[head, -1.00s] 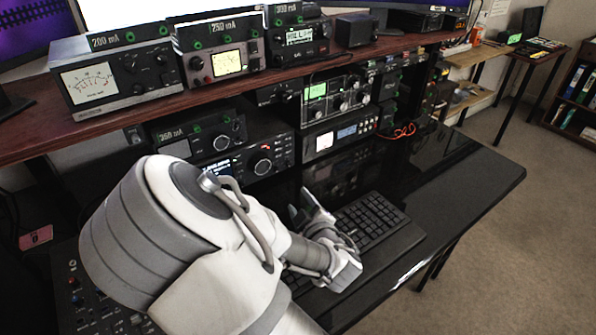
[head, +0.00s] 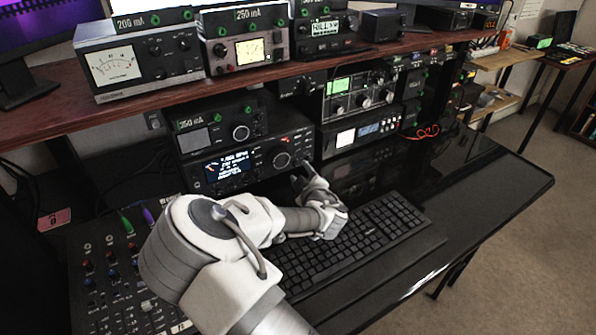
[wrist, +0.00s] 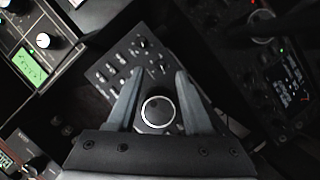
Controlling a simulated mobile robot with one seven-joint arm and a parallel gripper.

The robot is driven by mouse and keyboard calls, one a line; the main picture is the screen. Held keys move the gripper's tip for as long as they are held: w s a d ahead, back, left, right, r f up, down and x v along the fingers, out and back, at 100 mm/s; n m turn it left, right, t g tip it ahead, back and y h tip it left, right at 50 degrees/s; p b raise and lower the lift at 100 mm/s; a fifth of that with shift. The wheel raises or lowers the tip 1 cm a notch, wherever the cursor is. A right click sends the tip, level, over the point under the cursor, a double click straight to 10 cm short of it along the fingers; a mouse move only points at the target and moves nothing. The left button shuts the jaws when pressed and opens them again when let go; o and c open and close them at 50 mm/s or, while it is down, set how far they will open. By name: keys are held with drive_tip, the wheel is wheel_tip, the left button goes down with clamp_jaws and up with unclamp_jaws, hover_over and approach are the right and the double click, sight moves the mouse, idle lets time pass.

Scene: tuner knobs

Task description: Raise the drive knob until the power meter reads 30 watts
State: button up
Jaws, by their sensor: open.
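My gripper (head: 303,176) is open in the head view, low in front of the lower shelf, close to the right end of a black radio (head: 250,160) with a lit display. In the wrist view my open gripper (wrist: 159,72) has a round dark knob with a pale ring (wrist: 158,112) between its fingers in the picture; I cannot tell whether they touch it. Which knob is the drive knob cannot be read. A white-faced needle meter (head: 112,65) stands at the upper left, and a yellowish meter (head: 250,49) stands beside it. Their scales are too small to read.
A keyboard (head: 375,225) lies on the black desk (head: 490,190) under my arm. A mixer panel (head: 110,270) with many knobs is at lower left. A green-screen unit (head: 340,86) stands right of the radio. The desk's right part is clear.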

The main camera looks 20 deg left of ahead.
sight(296, 166)
drive_tip(key=shift+x, duration=1.75)
clamp_jaws()
